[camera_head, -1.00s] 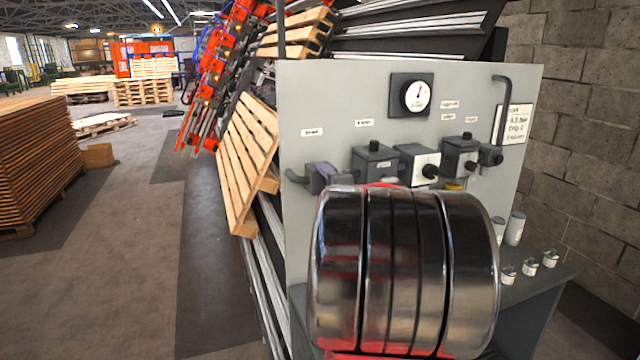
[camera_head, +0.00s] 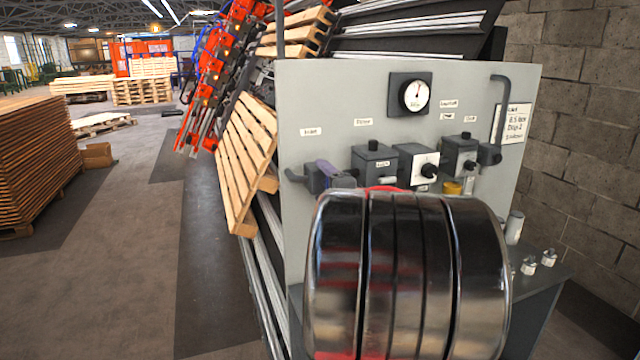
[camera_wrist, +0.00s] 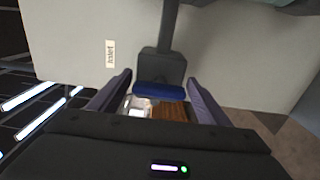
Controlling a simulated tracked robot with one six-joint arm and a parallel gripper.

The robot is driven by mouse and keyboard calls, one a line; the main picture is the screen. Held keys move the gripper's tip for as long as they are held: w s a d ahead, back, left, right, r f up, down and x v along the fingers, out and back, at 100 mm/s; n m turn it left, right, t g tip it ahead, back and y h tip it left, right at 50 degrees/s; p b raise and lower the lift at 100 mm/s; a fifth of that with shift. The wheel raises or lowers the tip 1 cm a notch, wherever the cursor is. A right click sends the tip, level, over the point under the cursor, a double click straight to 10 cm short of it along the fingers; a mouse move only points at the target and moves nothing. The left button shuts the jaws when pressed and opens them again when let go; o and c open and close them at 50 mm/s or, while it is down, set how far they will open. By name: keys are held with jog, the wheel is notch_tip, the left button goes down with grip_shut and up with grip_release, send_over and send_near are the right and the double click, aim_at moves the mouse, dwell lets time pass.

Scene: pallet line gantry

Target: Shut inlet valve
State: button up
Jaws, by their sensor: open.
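The inlet valve (camera_head: 316,179) is a dark grey body on the left of the grey panel, below the "Inlet" label (camera_head: 311,132). In the wrist view its body (camera_wrist: 161,66) has a grey pipe running up from it. A blue handle (camera_wrist: 160,91) lies across the picture, crosswise to that pipe. My gripper (camera_wrist: 158,88) is open, with one finger on each side of the handle and a visible gap to each. In the head view my arm hides most of my gripper; I cannot tell whether the purple piece by the valve is handle or finger.
The panel (camera_head: 300,90) carries a round gauge (camera_head: 414,95), a dark box valve (camera_head: 374,160) and a white-faced knob unit (camera_head: 425,168) right of the inlet valve. A sloped wooden pallet (camera_head: 240,165) is close on the left. A block wall (camera_head: 590,110) bounds the right.

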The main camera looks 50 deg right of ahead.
jog(key=v, duration=1.2)
jog(key=shift+f, duration=0.15)
